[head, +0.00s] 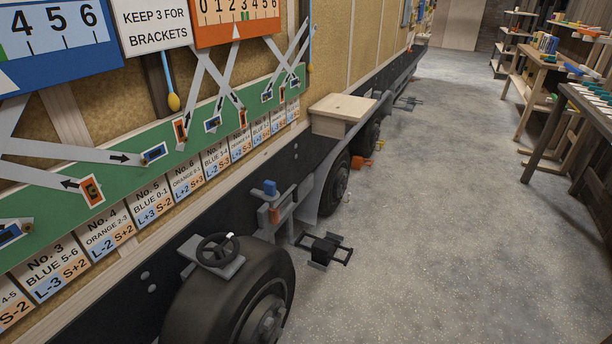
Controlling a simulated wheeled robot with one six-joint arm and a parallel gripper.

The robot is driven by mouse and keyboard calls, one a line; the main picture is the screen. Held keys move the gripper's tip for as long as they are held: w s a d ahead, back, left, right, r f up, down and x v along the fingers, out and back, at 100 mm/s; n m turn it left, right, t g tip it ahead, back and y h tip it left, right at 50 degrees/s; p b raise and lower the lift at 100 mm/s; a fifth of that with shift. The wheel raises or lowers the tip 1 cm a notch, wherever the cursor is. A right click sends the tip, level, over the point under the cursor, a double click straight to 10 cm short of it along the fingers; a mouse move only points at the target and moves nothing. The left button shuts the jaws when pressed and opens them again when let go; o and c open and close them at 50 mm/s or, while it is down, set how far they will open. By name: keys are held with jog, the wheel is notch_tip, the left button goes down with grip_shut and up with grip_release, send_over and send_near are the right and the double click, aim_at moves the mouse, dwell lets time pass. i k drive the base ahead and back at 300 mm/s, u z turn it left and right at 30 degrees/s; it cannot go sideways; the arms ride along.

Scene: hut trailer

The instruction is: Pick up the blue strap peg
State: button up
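A small blue block (270,187) stands on top of a grey bracket (292,207) on the trailer's side, just above and behind the near wheel. It is the likeliest blue strap peg, but its shape is too small to be sure. A small orange piece (274,215) sits just below it on the same bracket. Several blue-marked and orange-marked plates, such as a blue one (153,153), are fixed along the green board (130,145) on the wall. My gripper is not in view.
A black fitting (325,250) juts out low over the floor. A wooden box (342,112) stands farther along the trailer. Benches and shelves (540,90) line the right. The grey floor (450,220) between is clear.

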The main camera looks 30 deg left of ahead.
aim_at(270, 193)
jog(key=u, duration=0.2)
jog(key=i, duration=0.85)
jog(key=u, duration=1.15)
jog(key=i, duration=0.8)
jog(key=u, duration=0.75)
